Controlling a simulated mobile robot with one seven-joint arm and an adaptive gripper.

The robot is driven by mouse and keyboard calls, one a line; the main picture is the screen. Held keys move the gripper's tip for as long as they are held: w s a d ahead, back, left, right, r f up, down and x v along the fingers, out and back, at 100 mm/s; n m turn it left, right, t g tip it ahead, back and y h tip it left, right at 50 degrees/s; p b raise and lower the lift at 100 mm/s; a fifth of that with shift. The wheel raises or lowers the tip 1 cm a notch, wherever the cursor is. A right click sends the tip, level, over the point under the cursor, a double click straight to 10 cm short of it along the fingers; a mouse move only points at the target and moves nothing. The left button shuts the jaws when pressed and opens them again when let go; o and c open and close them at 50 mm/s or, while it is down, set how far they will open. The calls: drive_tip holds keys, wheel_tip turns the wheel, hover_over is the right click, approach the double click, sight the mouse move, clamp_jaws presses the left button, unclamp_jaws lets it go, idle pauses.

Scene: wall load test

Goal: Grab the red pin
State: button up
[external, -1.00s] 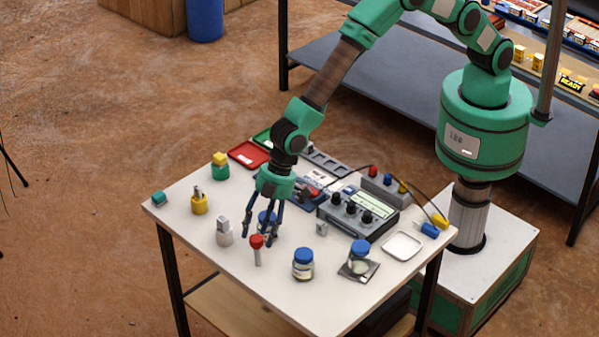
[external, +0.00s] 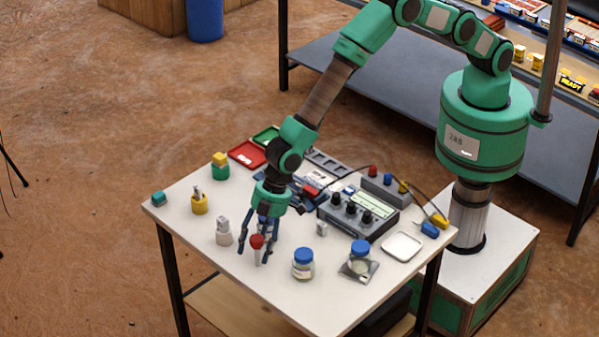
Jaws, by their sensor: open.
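The red pin (external: 257,241) has a round red head on a pale shaft and stands upright near the front left of the white table (external: 330,300). My gripper (external: 256,249) points down over the table with its dark fingers spread apart. In this view the pin shows between the fingers, with its red head in front of part of the gripper. I cannot tell from this one view whether the fingers are level with the pin in depth or touch it.
A white-grey piece (external: 223,235) stands close left of the gripper. Two blue-lidded jars (external: 303,264) (external: 359,258) stand to the right. A yellow holder (external: 199,204) is behind left, and a knobbed grey device (external: 358,213) is behind right. The front table area is clear.

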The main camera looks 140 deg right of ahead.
sight(257, 238)
idle(0.4)
clamp_jaws()
drive_tip(key=shift+r, duration=0.1)
idle(0.3)
drive_tip(key=shift+w+r, duration=0.1)
drive_tip(key=shift+r, duration=1.4)
drive_tip(key=shift+s+r, duration=0.25)
drive_tip(key=shift+s, duration=0.05)
drive_tip(key=s+a+r, duration=0.1)
drive_tip(key=s+a, duration=0.1)
drive_tip(key=s, duration=1.3)
drive_tip(key=shift+s+r+p, duration=0.15)
drive_tip(key=shift+s+p, duration=0.05)
drive_tip(key=shift+p, duration=0.25)
drive_tip(key=shift+a, duration=0.15)
